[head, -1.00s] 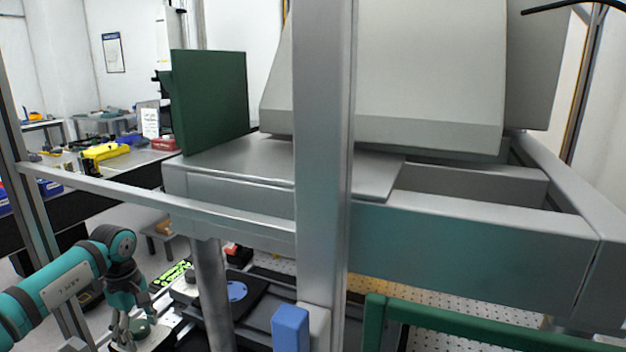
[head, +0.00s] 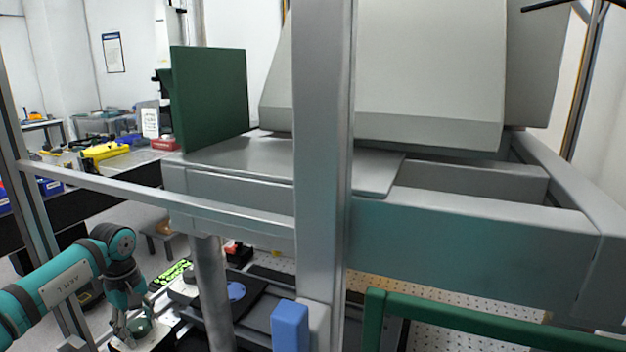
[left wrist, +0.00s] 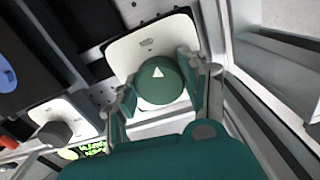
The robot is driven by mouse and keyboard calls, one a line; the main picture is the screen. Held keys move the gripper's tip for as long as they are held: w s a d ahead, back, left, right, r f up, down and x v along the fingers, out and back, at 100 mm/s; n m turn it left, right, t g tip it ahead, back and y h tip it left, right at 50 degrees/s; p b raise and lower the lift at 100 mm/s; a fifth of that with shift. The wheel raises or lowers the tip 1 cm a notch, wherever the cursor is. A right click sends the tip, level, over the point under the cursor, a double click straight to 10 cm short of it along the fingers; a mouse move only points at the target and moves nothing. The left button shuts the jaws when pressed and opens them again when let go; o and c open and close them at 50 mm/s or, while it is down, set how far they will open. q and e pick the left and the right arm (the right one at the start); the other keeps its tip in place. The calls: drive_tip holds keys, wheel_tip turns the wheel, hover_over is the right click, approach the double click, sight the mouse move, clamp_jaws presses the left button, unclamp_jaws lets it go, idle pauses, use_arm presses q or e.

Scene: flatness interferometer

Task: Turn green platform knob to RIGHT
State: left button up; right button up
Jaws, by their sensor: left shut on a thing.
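The green platform knob (left wrist: 160,88) is a round dark-green dial with a white triangle on its face, on a white plate (left wrist: 121,52) with a small printed mark. In the left wrist view the triangle points roughly toward the top of the picture, at that mark. My left gripper (left wrist: 159,84) has a finger on each side of the knob and is shut on it. In the head view my left gripper (head: 132,326) is low at the left, at the knob, which is small and partly hidden there. My right gripper is not in view.
A grey knob (left wrist: 54,133) on another white plate and a green-lit display (left wrist: 93,149) are close by. A metal frame post (head: 322,180) and rail (head: 150,196) stand in front. A blue block (head: 290,326) is at the bottom middle.

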sight(137, 324)
use_arm(q)
drive_tip(key=m, duration=0.5)
drive_tip(key=shift+b, duration=0.3)
drive_tip(key=m, duration=0.3)
drive_tip(key=shift+m, duration=0.3)
drive_tip(key=o, duration=0.9)
drive_tip(key=shift+r, duration=0.1)
drive_tip(key=shift+r+p, duration=1.95)
drive_tip(key=shift+r, duration=1.05)
drive_tip(key=shift+c, duration=0.3)
